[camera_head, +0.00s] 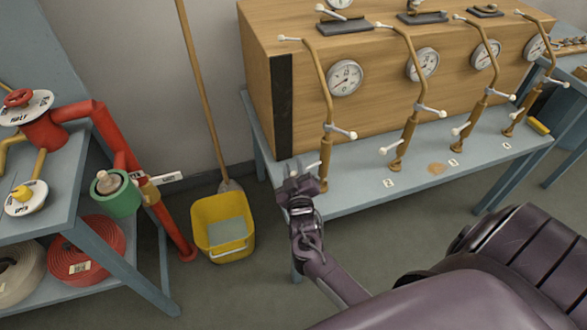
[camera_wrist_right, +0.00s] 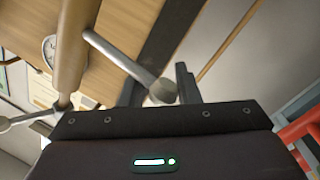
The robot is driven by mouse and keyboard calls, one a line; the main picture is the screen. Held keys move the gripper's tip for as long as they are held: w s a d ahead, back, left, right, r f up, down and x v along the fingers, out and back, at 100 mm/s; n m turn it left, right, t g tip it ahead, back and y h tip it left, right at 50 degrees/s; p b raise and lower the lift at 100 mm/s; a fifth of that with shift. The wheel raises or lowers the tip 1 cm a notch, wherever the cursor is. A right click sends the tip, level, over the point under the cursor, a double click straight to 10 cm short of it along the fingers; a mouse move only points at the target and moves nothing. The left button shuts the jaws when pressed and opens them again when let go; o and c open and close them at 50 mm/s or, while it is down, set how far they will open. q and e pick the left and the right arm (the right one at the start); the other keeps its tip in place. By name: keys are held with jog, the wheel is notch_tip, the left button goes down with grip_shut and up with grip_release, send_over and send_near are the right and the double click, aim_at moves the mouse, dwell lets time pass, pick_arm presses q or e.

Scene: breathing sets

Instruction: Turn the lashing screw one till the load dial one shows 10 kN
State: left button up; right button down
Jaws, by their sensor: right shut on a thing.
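The leftmost lashing screw (camera_head: 327,155), which I take for lashing screw one, is a tan upright rod with pale cross bars at the left end of the bench. It also shows in the right wrist view (camera_wrist_right: 72,50). The round white dial (camera_head: 345,78) beside it is on the wooden crate; its reading is too small to tell. My right gripper (camera_head: 304,182) is at the screw's lower left side. It is shut on the screw's grey lever bar (camera_wrist_right: 125,62), whose round end shows between the fingers (camera_wrist_right: 160,88). My left gripper is not in view.
Several similar screws and dials stand to the right, including a second screw (camera_head: 405,140). A wooden crate (camera_head: 262,80) stands on the blue bench (camera_head: 350,200). A yellow bucket (camera_head: 224,225) and red pipework (camera_head: 120,150) are at the left. Floor is clear before the bench.

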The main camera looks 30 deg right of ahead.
jog(key=shift+s+a+f, duration=0.15)
jog(key=shift+s+f, duration=0.05)
jog(key=shift+f, duration=0.05)
jog(key=shift+s+n+t+y+p, duration=0.2)
jog(key=shift+s+n+y+p, duration=0.3)
jog(key=shift+y, duration=0.25)
jog(key=shift+s+n+t+y+p, duration=0.2)
jog(key=shift+s+n+y+p, duration=0.25)
jog(key=shift+y, duration=0.3)
jog(key=shift+s+d+f+n+y+p, duration=0.1)
jog(key=shift+s+d+n+y+p, duration=0.1)
jog(key=shift+s+n+y, duration=1.05)
jog(key=shift+s+d+f+n+y+p, duration=0.25)
jog(key=shift+n+y, duration=0.45)
jog(key=shift+y, duration=1.1)
jog(key=shift+s+d+r+n+y+p, duration=0.1)
jog(key=shift+s+d+r+n+y, duration=0.1)
jog(key=shift+s+n+y, duration=1.05)
jog(key=shift+w+m+y, duration=0.25)
jog(key=shift+w+y, duration=0.05)
jog(key=c, duration=1.2)
grip_release()
jog(key=shift+o, duration=0.2)
jog(key=shift+w, duration=0.15)
jog(key=shift+w+d, duration=0.1)
jog(key=shift+d, duration=0.05)
